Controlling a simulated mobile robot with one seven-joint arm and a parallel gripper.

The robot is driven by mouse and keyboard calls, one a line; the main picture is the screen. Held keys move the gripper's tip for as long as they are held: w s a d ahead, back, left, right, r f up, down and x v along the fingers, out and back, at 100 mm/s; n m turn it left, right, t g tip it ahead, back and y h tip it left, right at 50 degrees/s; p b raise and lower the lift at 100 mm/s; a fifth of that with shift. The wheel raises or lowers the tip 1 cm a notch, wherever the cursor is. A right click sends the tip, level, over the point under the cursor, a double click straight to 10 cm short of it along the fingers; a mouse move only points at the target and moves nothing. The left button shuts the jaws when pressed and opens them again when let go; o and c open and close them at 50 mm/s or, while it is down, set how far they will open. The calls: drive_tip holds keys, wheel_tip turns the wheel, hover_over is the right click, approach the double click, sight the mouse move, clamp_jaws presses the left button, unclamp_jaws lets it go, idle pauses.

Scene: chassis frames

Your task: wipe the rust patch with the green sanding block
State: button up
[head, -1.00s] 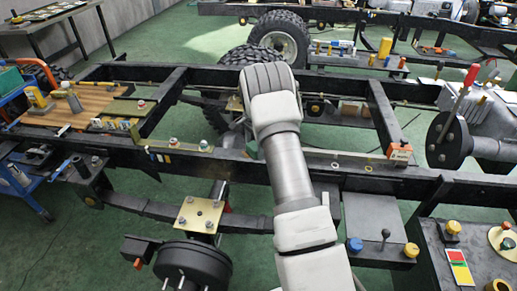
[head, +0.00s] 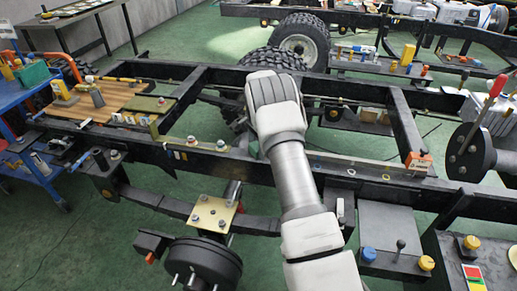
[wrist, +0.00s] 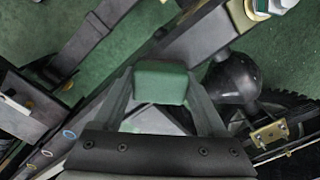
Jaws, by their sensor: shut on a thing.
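My gripper (wrist: 160,95) is shut on the green sanding block (wrist: 160,80), which sits between the two grey fingers in the wrist view. The block is held above the dark chassis rail (wrist: 195,38), with green floor showing on both sides. In the head view my pale arm reaches over the near chassis rail (head: 350,178), and its forearm hides the gripper and block. I cannot make out the rust patch in either view.
A wooden board (head: 112,98) with tools lies across the frame at left, beside a blue cart (head: 52,180). A gold plate (head: 213,213) and an orange box (head: 418,160) are near the rail. A red-tipped lever (head: 490,110) stands at right.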

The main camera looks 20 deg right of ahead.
drive_tip(key=shift+r+p, duration=1.75)
drive_tip(key=shift+r, duration=1.25)
drive_tip(key=shift+r+p, duration=1)
drive_tip(key=shift+r, duration=0.55)
drive_tip(key=shift+f, duration=0.2)
drive_tip(key=shift+f+b, duration=1.85)
drive_tip(key=shift+f, duration=1.5)
drive_tip(key=shift+f+b, duration=0.6)
drive_tip(key=shift+f, duration=0.4)
